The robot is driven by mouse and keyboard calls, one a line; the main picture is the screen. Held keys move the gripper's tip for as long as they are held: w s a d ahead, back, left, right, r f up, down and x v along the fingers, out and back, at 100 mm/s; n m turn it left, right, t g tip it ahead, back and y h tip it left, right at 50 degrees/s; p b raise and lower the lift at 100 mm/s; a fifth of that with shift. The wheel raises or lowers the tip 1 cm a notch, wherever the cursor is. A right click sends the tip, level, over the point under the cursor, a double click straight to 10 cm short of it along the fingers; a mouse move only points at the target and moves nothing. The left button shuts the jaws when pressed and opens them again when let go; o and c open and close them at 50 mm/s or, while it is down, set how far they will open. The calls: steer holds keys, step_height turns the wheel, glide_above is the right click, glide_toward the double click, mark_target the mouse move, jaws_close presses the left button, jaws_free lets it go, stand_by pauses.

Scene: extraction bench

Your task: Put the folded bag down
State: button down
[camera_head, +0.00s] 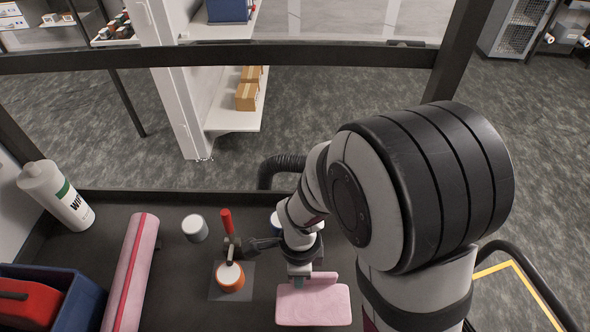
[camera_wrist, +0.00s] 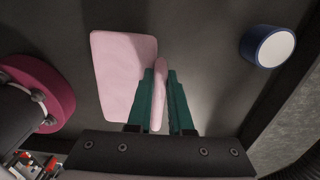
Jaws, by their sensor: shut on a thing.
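The folded bag (camera_head: 313,306) is pale pink, with a flat rectangular part low over the dark bench and a narrow raised fold at its back edge. My gripper (camera_head: 300,279) is above that back edge. In the wrist view the flat part of the bag (camera_wrist: 120,75) spreads to the left of the fingers. The raised fold stands between the two green fingers of my gripper (camera_wrist: 160,78), which are shut on it. The flat part looks to be on or very near the bench; I cannot tell whether it touches.
An orange round piece (camera_head: 230,277) with a red-handled clamp (camera_head: 227,222) stands left of the bag. A grey-white jar (camera_head: 195,228), a pink roll (camera_head: 131,272), a white bottle (camera_head: 55,194) and a blue bin (camera_head: 82,296) are farther left. A blue-and-white cylinder (camera_wrist: 273,47) stands nearby.

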steer(key=f, duration=0.2)
steer(key=a+f, duration=0.1)
steer(key=f, duration=0.1)
steer(key=shift+a, duration=0.15)
steer(key=shift+w+f, duration=0.1)
steer(key=shift+f, duration=0.3)
steer(key=shift+f, duration=0.15)
steer(key=c, duration=0.8)
jaws_free()
step_height(320, 180, up, 12)
steer(key=shift+r, duration=0.1)
steer(key=s+d+r+n, duration=0.2)
steer(key=s+n, duration=0.2)
steer(key=s+d+r+n+y, duration=0.1)
steer(key=s+d+r+n, duration=0.2)
steer(key=s+n, duration=0.1)
steer(key=s+d+r+n, duration=0.2)
steer(key=s+r+n, duration=0.1)
steer(key=s+n, duration=0.1)
steer(key=shift+s+d+r+y, duration=0.1)
steer(key=shift+s+d+y, duration=0.1)
steer(key=shift+s, duration=0.15)
steer(key=shift+s+d+r+y, duration=0.1)
steer(key=shift+s+y, duration=0.1)
steer(key=shift+s, duration=0.1)
